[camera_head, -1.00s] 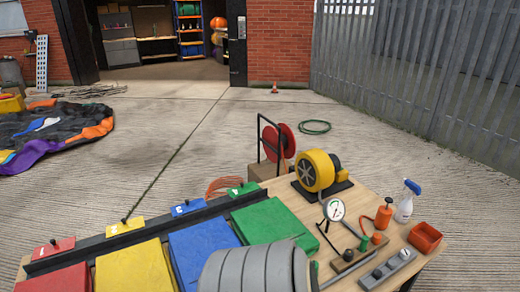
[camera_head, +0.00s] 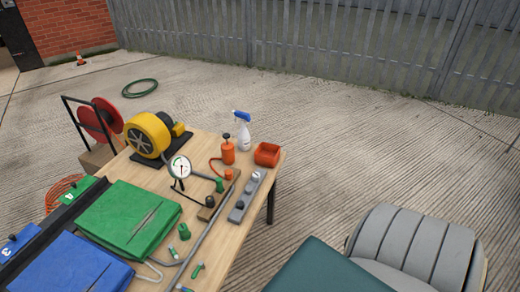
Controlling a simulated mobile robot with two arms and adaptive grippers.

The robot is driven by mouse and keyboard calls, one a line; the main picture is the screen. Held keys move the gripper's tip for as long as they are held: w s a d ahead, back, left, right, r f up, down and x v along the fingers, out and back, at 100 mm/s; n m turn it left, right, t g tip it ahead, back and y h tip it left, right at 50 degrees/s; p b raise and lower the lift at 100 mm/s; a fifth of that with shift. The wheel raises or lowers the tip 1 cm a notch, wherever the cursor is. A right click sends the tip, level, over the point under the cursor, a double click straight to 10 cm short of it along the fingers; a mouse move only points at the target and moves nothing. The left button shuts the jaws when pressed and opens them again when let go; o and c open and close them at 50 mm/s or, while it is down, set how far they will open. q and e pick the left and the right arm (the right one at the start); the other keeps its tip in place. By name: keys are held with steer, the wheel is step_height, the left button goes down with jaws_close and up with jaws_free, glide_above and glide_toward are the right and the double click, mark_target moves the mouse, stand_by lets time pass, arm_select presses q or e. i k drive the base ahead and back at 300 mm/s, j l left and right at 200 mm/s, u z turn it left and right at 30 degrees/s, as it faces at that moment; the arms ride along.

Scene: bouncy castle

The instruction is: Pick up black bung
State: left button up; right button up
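A grey block (camera_head: 237,212) lies on the right side of the wooden table (camera_head: 239,247). A small dark round piece (camera_head: 240,204) sits on its near part, and a pale knob sits farther along it. Another black round piece (camera_head: 210,201) stands on a brown base just left of the block. Both are too small to tell which is the black bung. Neither of my grippers is in view.
A pressure gauge (camera_head: 180,167), orange pump bottle (camera_head: 228,152), spray bottle (camera_head: 243,135) and orange tray (camera_head: 267,153) stand nearby. A yellow blower (camera_head: 149,135) stands at the table's back left. Green (camera_head: 130,217) and blue (camera_head: 75,266) folded fabrics cover the left.

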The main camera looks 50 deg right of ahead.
mark_target(239, 205)
steer(key=z, duration=1.3)
steer(key=u, duration=1.35)
steer(key=z, duration=1.35)
steer(key=u, duration=0.45)
steer(key=i+l+u, duration=0.15)
steer(key=l+u, duration=0.25)
steer(key=i+l+u, duration=0.1)
steer(key=u, duration=0.3)
steer(key=l+u, duration=0.45)
